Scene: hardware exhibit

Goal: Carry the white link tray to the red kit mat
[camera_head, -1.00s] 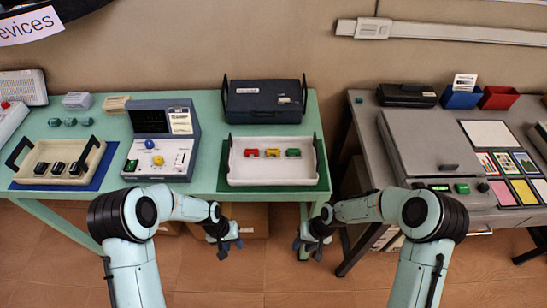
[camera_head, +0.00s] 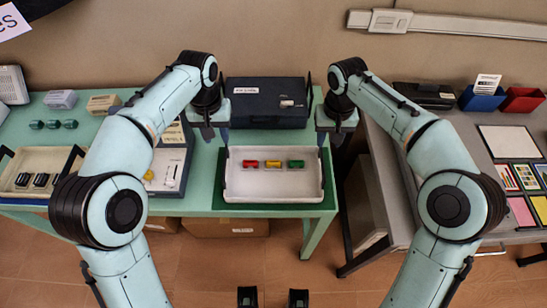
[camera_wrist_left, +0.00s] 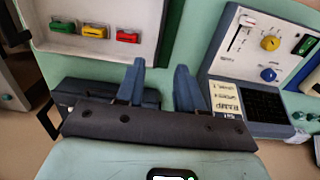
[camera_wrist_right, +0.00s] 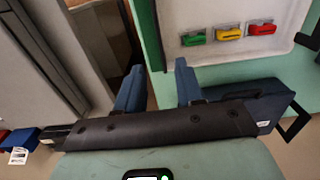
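The white link tray (camera_head: 272,185) lies on a green mat (camera_head: 278,210) on the green table, holding red, yellow and green links in a row. It also shows in the left wrist view (camera_wrist_left: 95,9) and the right wrist view (camera_wrist_right: 225,52). My left gripper (camera_head: 208,132) hangs near the tray's far left corner; the left wrist view shows its fingers (camera_wrist_left: 160,85) apart and empty. My right gripper (camera_head: 336,132) hangs near the far right corner, also open and empty (camera_wrist_right: 158,85). No red mat shows.
A dark blue case (camera_head: 265,110) stands behind the tray. A console (camera_head: 167,170) stands to its left, partly behind my left arm, with a cream tray (camera_head: 42,163) farther left. A grey table (camera_head: 390,170) stands right, across a gap.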

